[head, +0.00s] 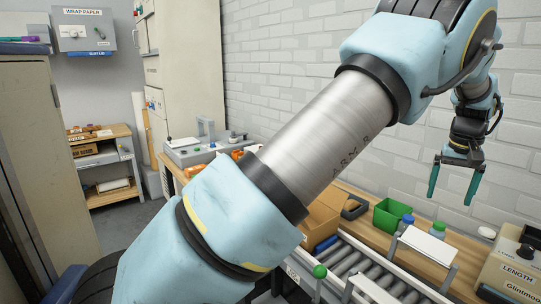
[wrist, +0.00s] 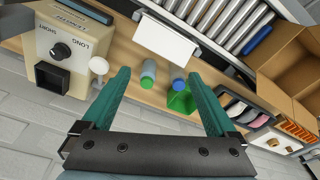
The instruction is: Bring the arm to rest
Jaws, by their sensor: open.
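My arm crosses the head view from lower left to upper right, bent high in front of the brick wall. My gripper (head: 451,197) hangs at the right, fingers pointing down, above the wooden bench (head: 461,243). In the wrist view my gripper (wrist: 158,78) has its two green fingers spread wide, with nothing held between them. Past the fingers, a green-capped bottle (wrist: 148,78) and a blue-capped bottle (wrist: 178,75) stand on the bench, apart from the gripper.
A green bin (head: 390,214) is beside the bottles. A roller conveyor (head: 362,268) runs along the bench front, with an open cardboard box (head: 323,214) near it. A beige machine with a knob (head: 512,268) stands at the right. My gripper has clear air around it.

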